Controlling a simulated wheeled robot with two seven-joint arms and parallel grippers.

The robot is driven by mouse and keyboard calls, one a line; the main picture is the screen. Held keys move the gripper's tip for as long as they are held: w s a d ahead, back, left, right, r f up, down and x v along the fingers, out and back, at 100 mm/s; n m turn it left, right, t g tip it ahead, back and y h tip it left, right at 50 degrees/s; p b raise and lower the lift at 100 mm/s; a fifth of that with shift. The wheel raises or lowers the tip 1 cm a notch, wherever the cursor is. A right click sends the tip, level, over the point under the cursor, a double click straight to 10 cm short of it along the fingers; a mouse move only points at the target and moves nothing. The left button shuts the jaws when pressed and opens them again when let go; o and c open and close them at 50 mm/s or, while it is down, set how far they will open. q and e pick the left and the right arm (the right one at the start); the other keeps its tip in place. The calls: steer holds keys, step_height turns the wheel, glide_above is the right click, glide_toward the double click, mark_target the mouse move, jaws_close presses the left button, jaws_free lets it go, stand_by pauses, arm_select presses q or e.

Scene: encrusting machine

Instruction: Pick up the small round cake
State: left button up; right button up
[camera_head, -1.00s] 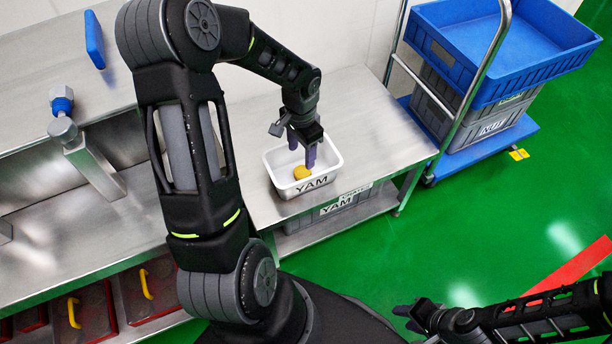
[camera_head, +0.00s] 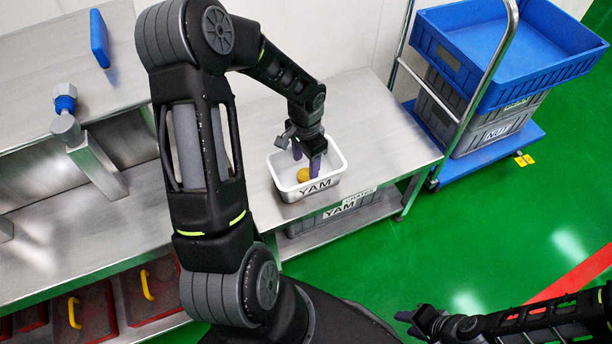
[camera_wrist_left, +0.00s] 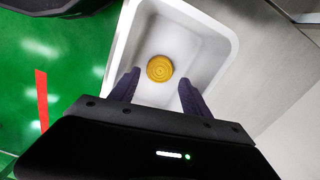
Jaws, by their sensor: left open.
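The small round cake (camera_head: 303,175) is golden yellow and lies in a white tray labelled YAM (camera_head: 337,176). In the left wrist view the cake (camera_wrist_left: 160,68) shows ridged rings on its top and lies on the floor of the tray (camera_wrist_left: 222,80). My left gripper (camera_head: 306,160) is open and points down at the tray, its purple fingertips at rim height or lower. In the left wrist view its fingers (camera_wrist_left: 160,88) are spread either side of the cake's line, with the cake just beyond the tips. My right gripper (camera_head: 408,320) is low at the bottom right, empty; its jaw opening is unclear.
The tray stands on a steel table (camera_head: 360,110) with a grey YAM crate (camera_head: 335,215) on the shelf below. A trolley with a blue crate (camera_head: 440,30) stands at the right. A steel machine (camera_head: 95,170) is at the left. The tabletop behind the tray is clear.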

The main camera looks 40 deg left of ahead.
mark_target(306, 174)
arm_select(q)
step_height(306, 174, down, 5)
steer(key=shift+r+b, duration=0.2)
steer(key=shift+b, duration=0.3)
steer(key=shift+c, duration=0.4)
steer(key=c, duration=1)
steer(key=shift+c, duration=0.2)
steer(key=shift+r, duration=0.15)
step_height(306, 174, up, 10)
steer(key=p, duration=0.2)
